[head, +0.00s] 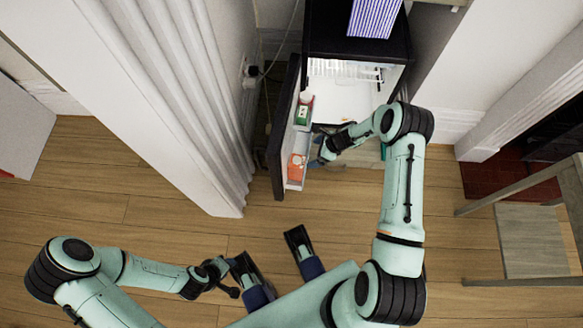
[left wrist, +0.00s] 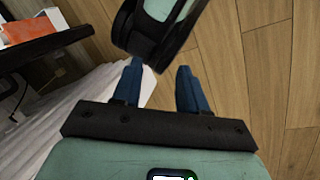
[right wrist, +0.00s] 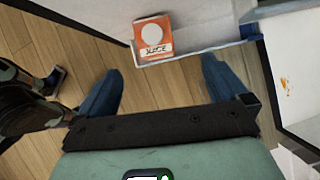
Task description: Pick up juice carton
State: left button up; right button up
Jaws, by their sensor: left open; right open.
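The juice carton (head: 297,166), orange and white, stands in the low white shelf of the open fridge door in the head view. Its labelled face (right wrist: 153,35) shows in the right wrist view, just beyond the fingertips and between them. What looks like the same carton (left wrist: 32,28) is at the top left of the left wrist view. My right gripper (right wrist: 160,68) is open and empty, pointing at the door shelf; in the head view it is beside the shelf, partly hidden by its wrist. My left gripper (left wrist: 158,72) is open and empty over the floor.
The open fridge door (head: 283,130) stands left of the fridge interior (head: 342,100). A green and white container (head: 303,108) is in the door farther back. A pleated white curtain (head: 190,110) hangs at left. A wooden chair (head: 530,240) stands at right.

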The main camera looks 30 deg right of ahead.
aim_at(299, 160)
jog(key=b+x, duration=0.1)
jog(key=x, duration=0.5)
jog(key=shift+a+f, duration=0.1)
jog(key=shift+f, duration=0.1)
jog(key=b+x, duration=0.1)
jog(key=x, duration=0.2)
jog(key=a+b+x, duration=0.1)
jog(key=x, duration=0.2)
jog(key=shift+a, duration=0.1)
pick_arm(q)
jog(key=w+a+f+t, duration=0.1)
jog(key=w+a+f, duration=0.1)
jog(key=w, duration=0.3)
jog(key=shift+a+f+n+t+y, duration=0.3)
jog(key=shift+f+t+y, duration=0.1)
jog(key=shift+f, duration=0.45)
pick_arm(e)
jog(key=shift+r, duration=0.15)
jog(key=shift+w, duration=0.1)
grip_shut()
